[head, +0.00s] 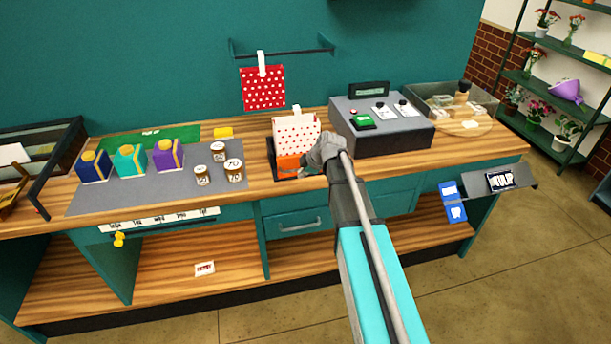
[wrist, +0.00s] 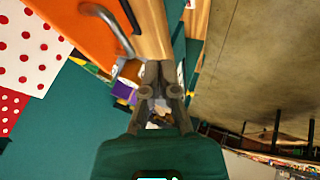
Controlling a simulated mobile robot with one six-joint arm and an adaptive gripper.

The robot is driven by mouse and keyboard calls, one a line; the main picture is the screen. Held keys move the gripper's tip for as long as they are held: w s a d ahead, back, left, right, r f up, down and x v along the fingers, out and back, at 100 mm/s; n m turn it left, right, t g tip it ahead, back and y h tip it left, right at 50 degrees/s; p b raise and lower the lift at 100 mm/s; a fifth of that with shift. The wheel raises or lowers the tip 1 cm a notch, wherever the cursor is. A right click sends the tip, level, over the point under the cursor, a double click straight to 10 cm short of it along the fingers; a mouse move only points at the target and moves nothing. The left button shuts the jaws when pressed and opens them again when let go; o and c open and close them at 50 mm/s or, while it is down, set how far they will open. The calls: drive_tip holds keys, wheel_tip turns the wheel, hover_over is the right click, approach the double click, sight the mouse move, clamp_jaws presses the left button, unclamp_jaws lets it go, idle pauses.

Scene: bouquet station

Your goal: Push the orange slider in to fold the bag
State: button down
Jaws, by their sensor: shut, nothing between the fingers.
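The white bag with red dots (head: 296,132) stands upright on a dark base on the counter, and its side fills the left of the wrist view (wrist: 28,45). The orange slider (head: 288,164) is at the bag's lower front; in the wrist view the slider (wrist: 75,25) is at the upper left with a grey handle (wrist: 122,38). My gripper (head: 308,168) is shut and empty, just right of the slider. In the wrist view its closed fingertips (wrist: 160,90) appear apart from the handle. My gripper hides part of the base's right side in the head view.
A grey register (head: 382,136) stands close on the right, with a clear bin (head: 450,100) beyond it. Several jars (head: 233,170) and coloured boxes (head: 168,155) stand on a grey mat at left. A red dotted bag (head: 263,88) hangs behind.

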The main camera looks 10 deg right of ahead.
sight(293, 162)
drive_tip(key=shift+w+a+f+b, duration=0.15)
drive_tip(key=shift+w+f+b, duration=0.3)
drive_tip(key=shift+w, duration=0.35)
drive_tip(key=shift+w+a+f+b, duration=0.15)
drive_tip(key=shift+w+f+b, duration=0.25)
drive_tip(key=shift+w, duration=0.45)
drive_tip(key=shift+w+a+f+b, duration=0.15)
drive_tip(key=shift+w+f+b, duration=0.15)
drive_tip(key=shift+w+f, duration=0.4)
drive_tip(key=shift+w+r, duration=0.1)
drive_tip(key=w, duration=0.5)
drive_tip(key=shift+w, duration=0.15)
drive_tip(key=shift+r, duration=0.1)
